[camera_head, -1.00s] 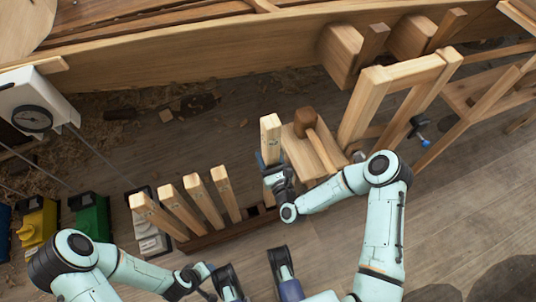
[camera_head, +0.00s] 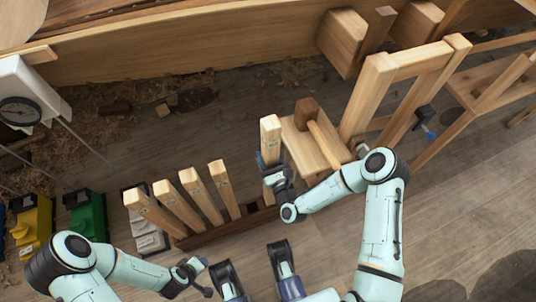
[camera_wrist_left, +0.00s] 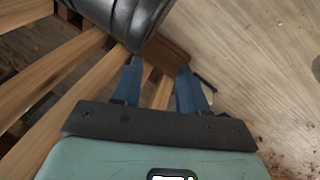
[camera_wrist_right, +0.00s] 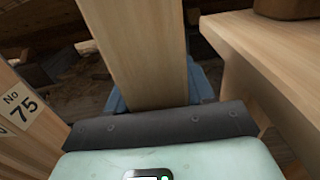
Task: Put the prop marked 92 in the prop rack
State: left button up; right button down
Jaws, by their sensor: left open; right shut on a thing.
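A light wooden prop (camera_head: 270,133) stands upright in my right gripper (camera_head: 268,166). Its label cannot be read. The prop also fills the middle of the right wrist view (camera_wrist_right: 140,45), between the blue fingers. The dark prop rack (camera_head: 222,231) lies low, left of this prop, with several props standing in a row in it, tilted in the picture. Its right end shows empty slots, close to the held prop; whether its foot is in a slot is hidden. A prop marked 75 (camera_wrist_right: 22,108) shows in the right wrist view. My left gripper (camera_head: 199,272) is open and empty, in front of the rack.
A wooden block bench (camera_head: 312,150) with a mallet (camera_head: 307,110) stands close right of the held prop. A wooden trestle frame (camera_head: 368,95) is beyond it. Yellow (camera_head: 33,222) and green (camera_head: 88,215) boxes stand at the left. The hull planking (camera_head: 220,52) runs along the back.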

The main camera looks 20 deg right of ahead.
pick_arm(q)
jog(key=s+a+f+g+b, duration=0.1)
jog(key=s+f+g+b, duration=0.3)
jog(key=s+f, duration=0.4)
jog(key=shift+s+a+n+b, duration=0.35)
jog(key=shift+s+b, duration=0.55)
jog(key=shift+s, duration=0.85)
pick_arm(e)
notch_tip(320, 180, down, 11)
jog(key=shift+f, duration=0.15)
pick_arm(q)
jog(key=shift+d, duration=0.1)
pick_arm(e)
jog(key=shift+f, duration=0.6)
jog(key=shift+c, duration=1.7)
grip_release()
jog(key=shift+f, duration=0.1)
pick_arm(q)
jog(key=w+r+t+p, duration=0.2)
jog(key=w+r+p, duration=0.1)
jog(key=w, duration=0.3)
jog(key=shift+w+d+r, duration=0.25)
jog(key=shift+d+r, duration=0.1)
jog(key=shift+d, duration=0.05)
pick_arm(e)
jog(key=s, duration=1.3)
jog(key=shift+s+d, duration=0.2)
jog(key=shift+d, duration=0.05)
